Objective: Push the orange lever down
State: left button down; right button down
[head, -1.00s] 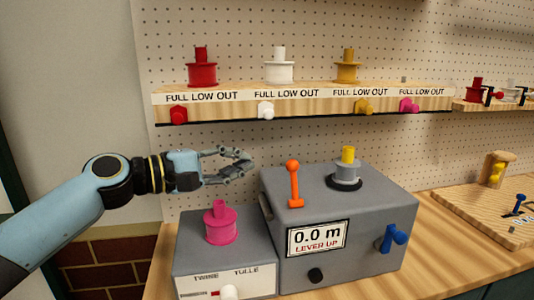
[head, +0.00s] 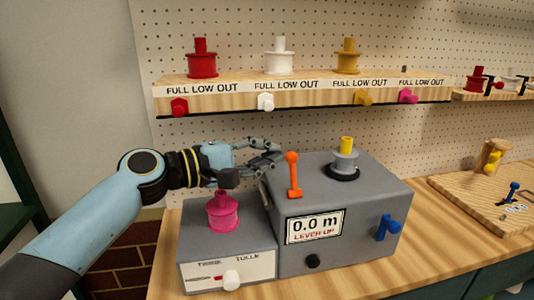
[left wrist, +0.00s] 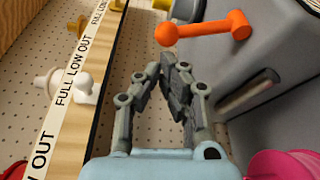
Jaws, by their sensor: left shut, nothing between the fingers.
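The box's display (head: 314,227) reads "0.0 m" and "LEVER UP". My left gripper (head: 280,155) is shut and empty, a little to the left of the lever's top and apart from it. In the left wrist view, the gripper's fingertips (left wrist: 174,62) are together, and the orange lever (left wrist: 205,28) lies beyond them, toward the upper right. My right gripper is not in view.
A pink spool (head: 222,212) stands on the lower box to the left. A shelf (head: 300,103) with spools hangs above.

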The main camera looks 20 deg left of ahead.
pick_arm(q)
jog(key=shift+s+d+r+m+b, duration=0.15)
jog(key=shift+m+b, duration=0.15)
jog(key=shift+b, duration=0.25)
